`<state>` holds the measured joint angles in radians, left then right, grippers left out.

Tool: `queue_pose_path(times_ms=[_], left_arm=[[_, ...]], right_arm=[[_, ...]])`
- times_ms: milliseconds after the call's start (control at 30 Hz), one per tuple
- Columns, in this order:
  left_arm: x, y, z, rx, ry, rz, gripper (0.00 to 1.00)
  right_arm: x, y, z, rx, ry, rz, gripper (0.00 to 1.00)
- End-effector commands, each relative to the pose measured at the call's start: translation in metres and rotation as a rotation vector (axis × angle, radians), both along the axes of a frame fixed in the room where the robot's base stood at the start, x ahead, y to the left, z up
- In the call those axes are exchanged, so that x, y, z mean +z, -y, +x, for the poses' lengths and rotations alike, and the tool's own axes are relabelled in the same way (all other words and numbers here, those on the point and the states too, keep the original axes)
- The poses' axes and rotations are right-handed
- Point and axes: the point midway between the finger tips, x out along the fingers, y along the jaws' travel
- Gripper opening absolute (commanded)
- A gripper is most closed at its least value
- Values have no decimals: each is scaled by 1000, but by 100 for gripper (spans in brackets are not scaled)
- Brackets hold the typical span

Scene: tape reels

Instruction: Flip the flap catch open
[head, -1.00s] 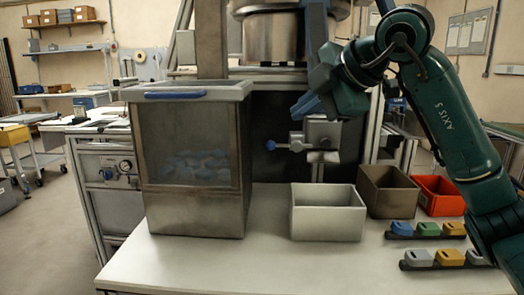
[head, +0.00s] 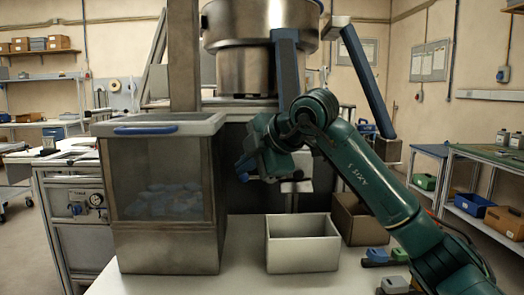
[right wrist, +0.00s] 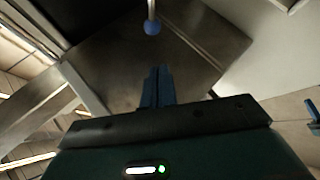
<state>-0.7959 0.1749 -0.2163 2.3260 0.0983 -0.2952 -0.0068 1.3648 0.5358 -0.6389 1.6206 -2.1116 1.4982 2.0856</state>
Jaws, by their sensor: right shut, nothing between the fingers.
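The catch is a short rod with a blue ball knob (head: 243,177) on a grey metal block (head: 297,187), in front of a dark panel behind the bins. My right arm hides most of it in the head view. My right gripper (head: 246,164) is at the knob, its blue fingers pointing left and down; touching or apart I cannot tell there. In the right wrist view the fingers (right wrist: 158,78) are shut and empty, and the blue knob (right wrist: 152,27) on its rod lies beyond the fingertips with a visible gap. My left gripper is not in view.
A clear-fronted hopper (head: 160,235) with blue pieces stands left of the catch. A light open bin (head: 302,254) and a brown bin (head: 357,222) stand below and right. Small coloured blocks (head: 378,255) sit at right.

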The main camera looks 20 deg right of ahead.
Motion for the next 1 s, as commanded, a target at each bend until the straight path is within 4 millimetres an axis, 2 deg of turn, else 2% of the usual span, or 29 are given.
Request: queue_pose_path(times_ms=[100,300,1000], left_arm=[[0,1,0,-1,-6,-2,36],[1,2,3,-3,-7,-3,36],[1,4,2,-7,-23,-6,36]], right_arm=[[-12,5,16,-3,-4,1,0],[-22,12,30,0,-1,0,0],[-25,19,33,0,-12,-45,0]])
